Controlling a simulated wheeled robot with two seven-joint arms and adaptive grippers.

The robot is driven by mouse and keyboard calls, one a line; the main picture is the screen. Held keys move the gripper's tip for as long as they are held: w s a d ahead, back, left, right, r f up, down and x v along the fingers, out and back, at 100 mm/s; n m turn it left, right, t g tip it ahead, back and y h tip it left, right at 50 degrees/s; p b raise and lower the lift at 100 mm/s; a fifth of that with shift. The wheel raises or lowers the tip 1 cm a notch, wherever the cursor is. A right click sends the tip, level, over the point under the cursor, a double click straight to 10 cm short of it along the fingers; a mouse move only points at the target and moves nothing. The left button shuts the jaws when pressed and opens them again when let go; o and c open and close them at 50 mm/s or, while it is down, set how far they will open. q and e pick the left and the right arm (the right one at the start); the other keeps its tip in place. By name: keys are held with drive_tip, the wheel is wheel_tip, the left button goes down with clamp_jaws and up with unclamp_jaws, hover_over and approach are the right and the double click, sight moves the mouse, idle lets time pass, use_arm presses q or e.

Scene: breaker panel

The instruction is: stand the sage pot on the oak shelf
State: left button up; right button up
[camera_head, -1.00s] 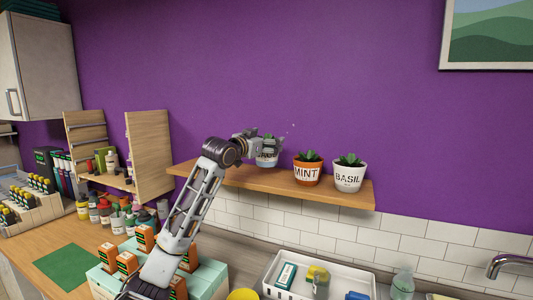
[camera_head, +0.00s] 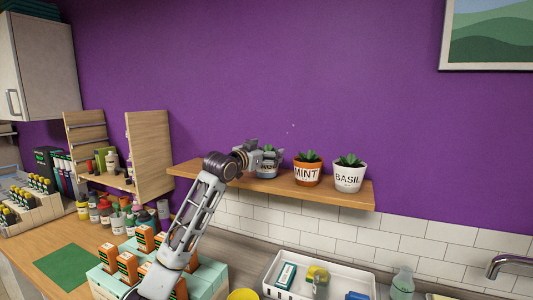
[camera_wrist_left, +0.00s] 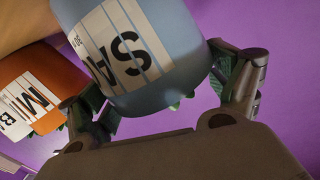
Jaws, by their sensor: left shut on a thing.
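The sage pot (camera_head: 267,171) is blue-grey with a striped white label and a green plant. My left gripper (camera_head: 266,150) is shut on it, at the left part of the oak shelf (camera_head: 222,177). The pot looks upright, at or very near the shelf top; I cannot tell whether it touches. In the left wrist view the pot (camera_wrist_left: 185,55) sits between the two fingers of the left gripper (camera_wrist_left: 170,100), with the letters "SA" showing. My right gripper is not in view.
An orange mint pot (camera_head: 307,174) stands on the shelf just right of the sage pot, and a white basil pot (camera_head: 348,178) stands further right. A wooden rack (camera_head: 150,155) stands left of the shelf. A white tray (camera_head: 270,287) lies below.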

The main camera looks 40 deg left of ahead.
use_arm(q)
drive_tip(key=shift+f, duration=0.1)
drive_tip(key=shift+f, duration=0.1)
idle(0.3)
drive_tip(key=o, duration=1.2)
drive_tip(key=shift+f, duration=0.1)
drive_tip(key=shift+s, duration=0.1)
drive_tip(key=shift+s+d+b, duration=0.25)
drive_tip(key=shift+s+b, duration=0.3)
drive_tip(key=shift+s, duration=1.45)
drive_tip(key=shift+s+d+b, duration=0.2)
drive_tip(key=shift+s+b, duration=0.4)
drive_tip(key=shift+s, duration=1.35)
drive_tip(key=shift+s+d+b, duration=0.25)
drive_tip(key=shift+s+b, duration=0.3)
drive_tip(key=shift+s, duration=1.45)
